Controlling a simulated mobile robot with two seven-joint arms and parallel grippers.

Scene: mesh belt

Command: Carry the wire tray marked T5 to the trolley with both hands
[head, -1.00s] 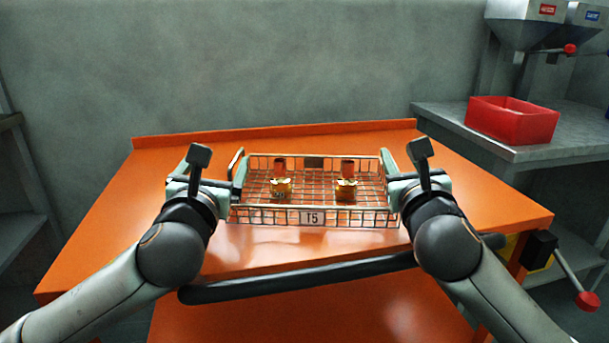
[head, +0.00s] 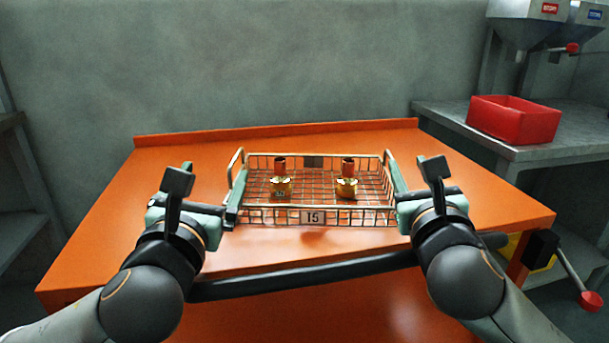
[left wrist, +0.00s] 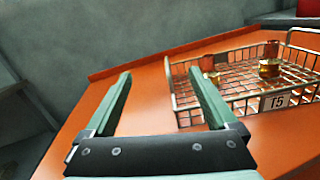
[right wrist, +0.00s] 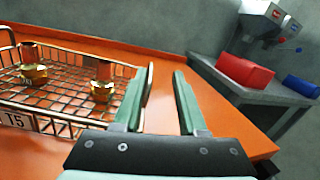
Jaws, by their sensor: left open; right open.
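The wire tray marked T5 (head: 365,214) stands level on the orange trolley top (head: 470,190), its label facing me. It holds two brass fittings (head: 281,187) (head: 346,187) with reddish-brown upper parts. The tray has a raised wire handle at each end. My left gripper (head: 226,202) is open at the tray's left front corner.
A black bar (head: 300,282) runs along the trolley's front edge. A grey bench (head: 470,133) with a red bin (head: 512,120) stands at the right, under hoppers (head: 528,22). A red-knobbed lever (head: 575,275) sticks out at the front right. Orange surface is free around the tray.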

